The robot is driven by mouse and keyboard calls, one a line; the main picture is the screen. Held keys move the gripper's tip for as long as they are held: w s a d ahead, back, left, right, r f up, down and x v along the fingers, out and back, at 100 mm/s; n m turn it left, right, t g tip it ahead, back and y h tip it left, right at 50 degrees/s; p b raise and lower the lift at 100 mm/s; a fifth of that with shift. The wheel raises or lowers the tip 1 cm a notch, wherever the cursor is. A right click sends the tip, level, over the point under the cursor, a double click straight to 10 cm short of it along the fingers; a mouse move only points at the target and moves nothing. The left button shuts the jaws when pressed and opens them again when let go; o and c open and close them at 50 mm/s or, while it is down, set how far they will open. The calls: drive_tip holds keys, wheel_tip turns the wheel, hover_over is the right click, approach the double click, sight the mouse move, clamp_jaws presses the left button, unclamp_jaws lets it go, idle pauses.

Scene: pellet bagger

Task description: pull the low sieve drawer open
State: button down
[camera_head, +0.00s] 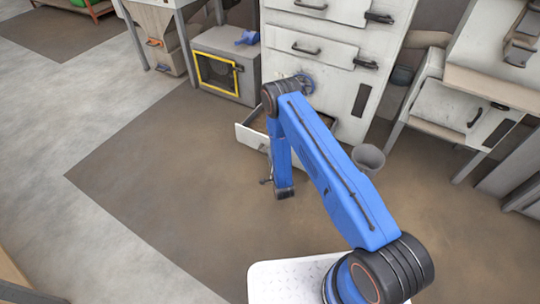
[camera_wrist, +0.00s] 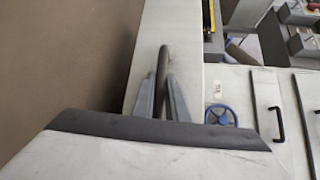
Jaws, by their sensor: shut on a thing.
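The low sieve drawer (camera_head: 251,137) is the pale bottom drawer of the tall white cabinet. It stands partly out, and a strip of its inside shows behind its front in the head view. In the wrist view its white front (camera_wrist: 180,30) runs up the picture, with a dark bar handle (camera_wrist: 162,62) on it. My gripper (camera_wrist: 163,98) has its two grey fingers on either side of this bar, shut on it. In the head view my gripper (camera_head: 267,181) is low in front of the drawer, small and partly hidden by my blue arm.
A blue handwheel (camera_head: 306,84) is on the cabinet above the drawer. A grey bin (camera_head: 368,158) stands on the floor to the right. A grey box with a yellow-framed opening (camera_head: 216,72) stands to the left. The brown floor in front is clear.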

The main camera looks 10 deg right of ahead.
drive_tip(key=c, duration=1.8)
unclamp_jaws()
drive_tip(key=shift+o, duration=0.2)
drive_tip(key=v, duration=1.7)
drive_tip(key=shift+s, duration=0.25)
